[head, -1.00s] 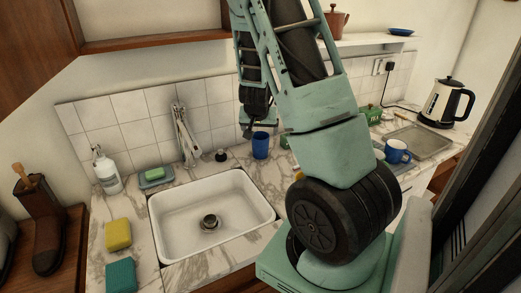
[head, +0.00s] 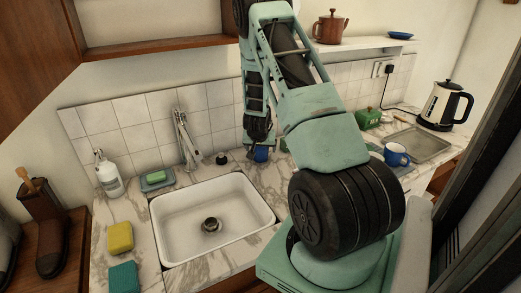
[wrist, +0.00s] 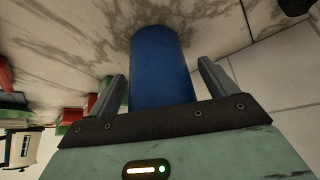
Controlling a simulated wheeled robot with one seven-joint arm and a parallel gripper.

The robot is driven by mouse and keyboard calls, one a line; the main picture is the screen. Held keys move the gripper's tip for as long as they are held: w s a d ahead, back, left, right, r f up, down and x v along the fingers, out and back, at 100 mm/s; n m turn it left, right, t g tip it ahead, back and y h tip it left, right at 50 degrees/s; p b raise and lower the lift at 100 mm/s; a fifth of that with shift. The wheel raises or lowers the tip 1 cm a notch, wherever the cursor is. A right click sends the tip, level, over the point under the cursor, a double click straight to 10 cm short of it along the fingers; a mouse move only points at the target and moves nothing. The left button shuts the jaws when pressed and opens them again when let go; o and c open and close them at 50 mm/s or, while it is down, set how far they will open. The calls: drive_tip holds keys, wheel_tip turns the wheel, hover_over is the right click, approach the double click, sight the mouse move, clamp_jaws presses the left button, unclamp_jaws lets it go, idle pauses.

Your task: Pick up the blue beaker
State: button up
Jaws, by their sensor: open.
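The blue beaker (head: 261,154) stands on the marble counter behind the right rear corner of the sink, mostly hidden behind my gripper in the head view. In the wrist view the beaker (wrist: 160,68) lies between the two open fingers of my gripper (wrist: 162,80). The left finger is close to the beaker's side, and a gap shows beside the right finger. The near end of the beaker is hidden by the gripper body. I cannot tell whether either finger touches it.
A white sink (head: 212,215) is left of the beaker, with a faucet (head: 184,138) behind it. The tiled wall (head: 222,121) is close behind. A blue mug (head: 396,155), a green box (head: 368,117) and a kettle (head: 445,105) stand to the right.

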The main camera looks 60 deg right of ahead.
drive_tip(key=c, duration=1.1)
